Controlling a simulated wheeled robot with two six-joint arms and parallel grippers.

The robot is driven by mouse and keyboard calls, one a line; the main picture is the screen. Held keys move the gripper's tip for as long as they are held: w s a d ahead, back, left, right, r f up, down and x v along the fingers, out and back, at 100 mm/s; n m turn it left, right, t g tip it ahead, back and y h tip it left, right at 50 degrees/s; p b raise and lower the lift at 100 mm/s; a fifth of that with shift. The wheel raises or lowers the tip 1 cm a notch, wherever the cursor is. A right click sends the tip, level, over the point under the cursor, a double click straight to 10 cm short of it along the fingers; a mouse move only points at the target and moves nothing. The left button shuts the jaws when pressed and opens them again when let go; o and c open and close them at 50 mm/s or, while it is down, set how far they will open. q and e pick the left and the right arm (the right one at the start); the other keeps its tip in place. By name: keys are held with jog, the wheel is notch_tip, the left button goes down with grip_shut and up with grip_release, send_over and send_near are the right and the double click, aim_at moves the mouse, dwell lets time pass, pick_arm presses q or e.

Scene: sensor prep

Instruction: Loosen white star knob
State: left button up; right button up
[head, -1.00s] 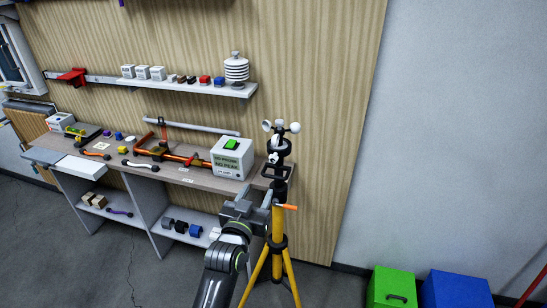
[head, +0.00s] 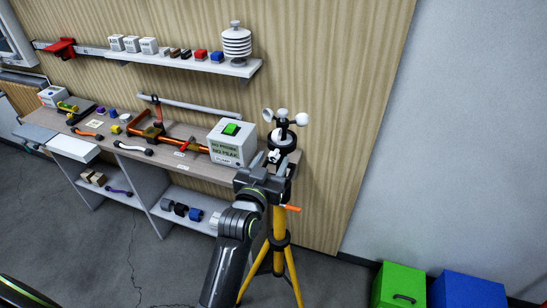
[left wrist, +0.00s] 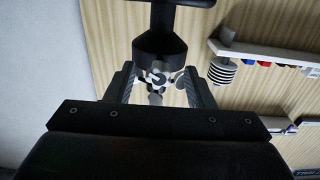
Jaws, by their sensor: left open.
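The yellow tripod (head: 277,248) stands upright and bears a weather sensor with white cups (head: 282,113) on a black mount. A small white knob shows on the mount in the left wrist view (left wrist: 157,78), with other pale parts close around it. My left gripper (head: 267,160) is at the mount, open, its fingers pointing up toward it. In the left wrist view the knob lies between the two spread fingers (left wrist: 158,90), apart from both. In the head view the gripper partly hides the mount and tripod top. My right gripper is out of view.
A wall shelf (head: 190,62) holds small items. An orange lever (head: 290,208) sticks out from the tripod. Green (head: 399,287) and blue bins (head: 467,291) stand right.

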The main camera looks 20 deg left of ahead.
pick_arm(q)
jog(key=shift+s+r, duration=0.1)
jog(key=shift+s, duration=0.1)
jog(key=shift+c, duration=0.7)
jog(key=c, duration=0.9)
jog(key=shift+o, duration=0.2)
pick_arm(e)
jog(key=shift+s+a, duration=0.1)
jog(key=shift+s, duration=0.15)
